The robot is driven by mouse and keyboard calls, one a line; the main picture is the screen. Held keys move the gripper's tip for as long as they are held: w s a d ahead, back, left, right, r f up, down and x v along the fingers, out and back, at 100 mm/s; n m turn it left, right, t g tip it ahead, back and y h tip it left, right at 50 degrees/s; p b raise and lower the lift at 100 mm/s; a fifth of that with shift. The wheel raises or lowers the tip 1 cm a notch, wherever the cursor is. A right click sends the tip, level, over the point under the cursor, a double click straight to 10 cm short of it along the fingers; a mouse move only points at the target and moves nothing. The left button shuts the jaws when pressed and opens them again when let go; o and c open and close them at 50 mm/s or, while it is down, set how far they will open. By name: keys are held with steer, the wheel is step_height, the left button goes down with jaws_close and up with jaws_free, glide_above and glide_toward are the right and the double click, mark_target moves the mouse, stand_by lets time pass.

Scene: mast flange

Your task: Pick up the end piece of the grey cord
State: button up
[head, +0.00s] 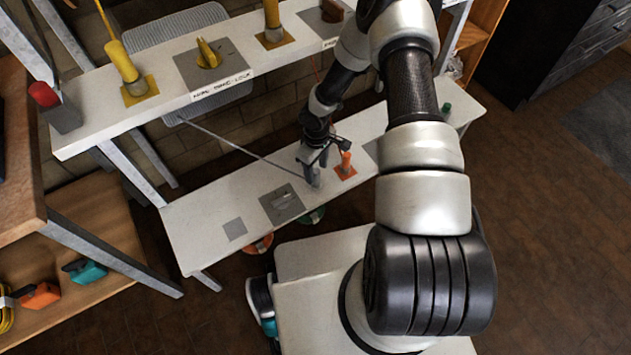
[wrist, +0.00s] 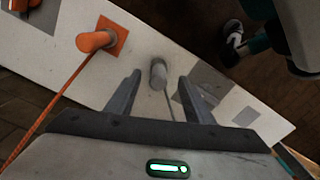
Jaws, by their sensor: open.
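The grey end piece (wrist: 158,75) stands on the white lower bench in the wrist view, with the thin grey cord (wrist: 168,106) running from it toward my gripper's palm. In the head view the end piece (head: 314,181) is partly hidden by my gripper, and the cord (head: 238,146) stretches up to the left. My gripper (wrist: 160,80) is open, one finger on each side of the end piece, with visible gaps in the wrist view. I cannot tell how far the fingertips are above the bench.
An orange end piece (head: 346,160) with its orange cord (wrist: 58,98) stands close by on an orange square. A grey plate with a lever (head: 283,203) and a small grey square (head: 235,228) lie on the other side. An upper shelf (head: 160,108) carries yellow handles behind.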

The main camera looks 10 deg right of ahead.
mark_target(316, 178)
steer(key=f+b, duration=0.1)
steer(key=f, duration=0.5)
steer(key=shift+w+f+b, duration=0.2)
steer(key=shift+b, duration=0.2)
steer(key=shift+c, duration=0.2)
jaws_close()
steer(key=shift+r, duration=0.1)
